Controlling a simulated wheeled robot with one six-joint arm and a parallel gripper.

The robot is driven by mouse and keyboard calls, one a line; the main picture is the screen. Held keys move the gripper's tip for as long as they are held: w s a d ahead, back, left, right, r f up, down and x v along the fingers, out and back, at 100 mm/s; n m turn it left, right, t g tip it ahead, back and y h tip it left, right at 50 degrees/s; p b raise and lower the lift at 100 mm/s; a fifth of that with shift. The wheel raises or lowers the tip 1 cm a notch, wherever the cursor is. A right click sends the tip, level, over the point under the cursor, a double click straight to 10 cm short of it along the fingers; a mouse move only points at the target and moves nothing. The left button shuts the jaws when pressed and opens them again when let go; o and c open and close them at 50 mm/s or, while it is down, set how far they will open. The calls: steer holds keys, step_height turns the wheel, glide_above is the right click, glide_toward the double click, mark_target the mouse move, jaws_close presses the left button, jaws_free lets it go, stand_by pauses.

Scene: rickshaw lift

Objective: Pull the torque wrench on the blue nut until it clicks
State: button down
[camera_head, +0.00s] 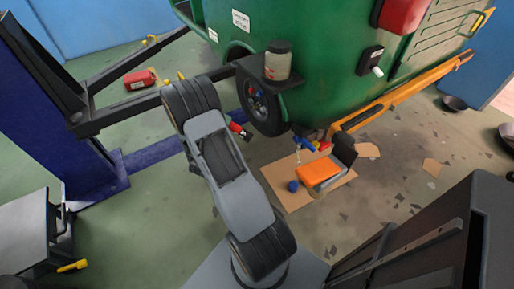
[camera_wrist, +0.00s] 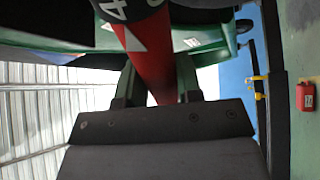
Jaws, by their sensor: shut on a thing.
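The torque wrench (camera_wrist: 148,50) shows in the wrist view as a red bar with a white triangle and a white "4" near its dark upper part. My gripper (camera_wrist: 157,88) has one finger on each side of the red bar and is shut on it. In the head view a short red piece of the wrench (camera_head: 236,127) shows beside my arm, close to the dark wheel (camera_head: 262,108) of the green vehicle. A small blue spot (camera_head: 253,92) on the wheel may be the blue nut. My arm hides the gripper there, and the wrench's head on the nut is not clear.
The green vehicle (camera_head: 325,45) fills the upper right, with a jar (camera_head: 278,60) on a black shelf. A blue lift post (camera_head: 60,110) and its dark arms stand left. Cardboard with an orange tool (camera_head: 317,173) lies on the floor.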

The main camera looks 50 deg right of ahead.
steer(key=s+d+f+m+g+b, duration=0.1)
steer(key=s+d+f+g, duration=0.3)
steer(key=d, duration=0.3)
steer(key=s+d+f+m+g+b, duration=0.2)
steer(key=s+d+f+g, duration=0.2)
steer(key=s+d, duration=0.3)
steer(key=shift+d+g, duration=0.25)
steer(key=shift+g, duration=0.45)
steer(key=shift+s+d+b, duration=0.2)
steer(key=shift+d+b, duration=0.2)
steer(key=shift+b, duration=0.95)
stand_by(1.2)
steer(key=shift+s+d+b, duration=0.25)
steer(key=shift+d+b, duration=0.45)
stand_by(1.4)
steer(key=shift+w+f+m+b, duration=0.1)
steer(key=shift+f+m+b, duration=0.3)
steer(key=shift+b, duration=0.3)
steer(key=shift+f+b, duration=0.35)
steer(key=shift+b, duration=0.25)
steer(key=shift+w+f+m+g+b, duration=0.2)
steer(key=shift+f+m+g+b, duration=0.2)
steer(key=shift+b, duration=0.4)
